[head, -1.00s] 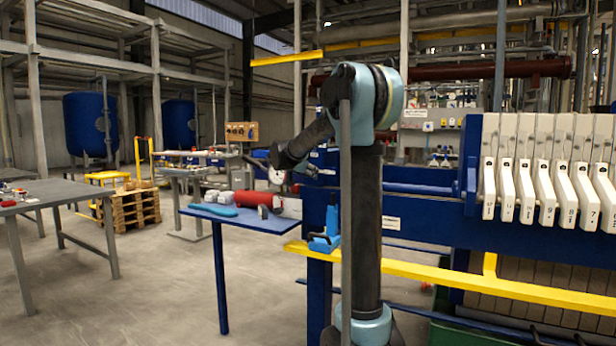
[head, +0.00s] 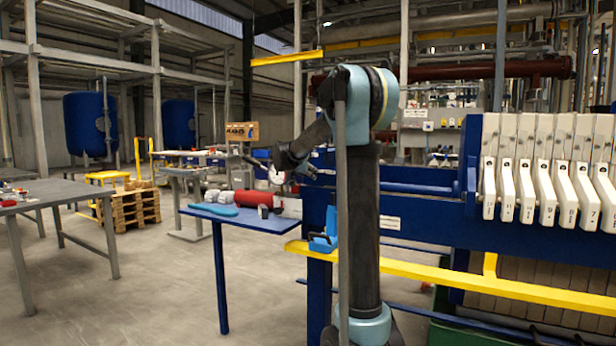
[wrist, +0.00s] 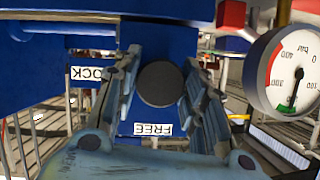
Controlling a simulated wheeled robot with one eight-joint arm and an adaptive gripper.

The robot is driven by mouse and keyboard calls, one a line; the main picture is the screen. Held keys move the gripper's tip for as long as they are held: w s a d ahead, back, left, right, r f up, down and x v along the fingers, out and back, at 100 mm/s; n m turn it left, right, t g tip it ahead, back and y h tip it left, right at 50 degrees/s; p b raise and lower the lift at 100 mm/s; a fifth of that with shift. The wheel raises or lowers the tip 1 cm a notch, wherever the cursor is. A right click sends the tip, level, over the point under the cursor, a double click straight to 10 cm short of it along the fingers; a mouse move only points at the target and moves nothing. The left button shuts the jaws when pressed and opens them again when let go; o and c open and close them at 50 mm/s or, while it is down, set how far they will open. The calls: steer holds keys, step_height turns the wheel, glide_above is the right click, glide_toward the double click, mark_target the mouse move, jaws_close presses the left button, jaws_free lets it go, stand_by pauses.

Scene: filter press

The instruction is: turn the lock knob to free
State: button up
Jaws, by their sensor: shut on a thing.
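The lock knob (wrist: 160,84) is a dark round knob in the wrist view, on a blue plate. A white FREE label (wrist: 153,129) is below it in the picture, and a partly covered LOCK label (wrist: 87,73) is to its left. My gripper (wrist: 161,66) has one finger on each side of the knob and is shut on it. Any pointer mark on the knob does not show. In the head view my gripper (head: 295,166) is at the left end of the blue press frame (head: 420,218); the knob cannot be made out there.
A round pressure gauge (wrist: 290,72) is close to the right of my gripper in the wrist view. A blue side table (head: 240,218) with a red cylinder (head: 252,198) stands left of the press. A yellow rail (head: 450,275) runs along the press front.

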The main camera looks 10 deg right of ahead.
steer(key=n+g+h, duration=0.1)
steer(key=n, duration=0.2)
steer(key=shift+h, duration=0.4)
steer(key=n+g+h, duration=0.1)
steer(key=n, duration=0.2)
steer(key=shift+a+h, duration=0.1)
steer(key=shift+h, duration=0.3)
steer(key=n+h, duration=0.2)
steer(key=n, duration=0.1)
steer(key=shift+f+g, duration=0.1)
steer(key=shift+g, duration=0.2)
steer(key=shift+n+h, duration=0.8)
steer(key=shift+n, duration=1.1)
steer(key=shift+a, duration=0.1)
steer(key=o, duration=1.1)
steer(key=shift+w+f, duration=0.1)
steer(key=shift+c, duration=0.2)
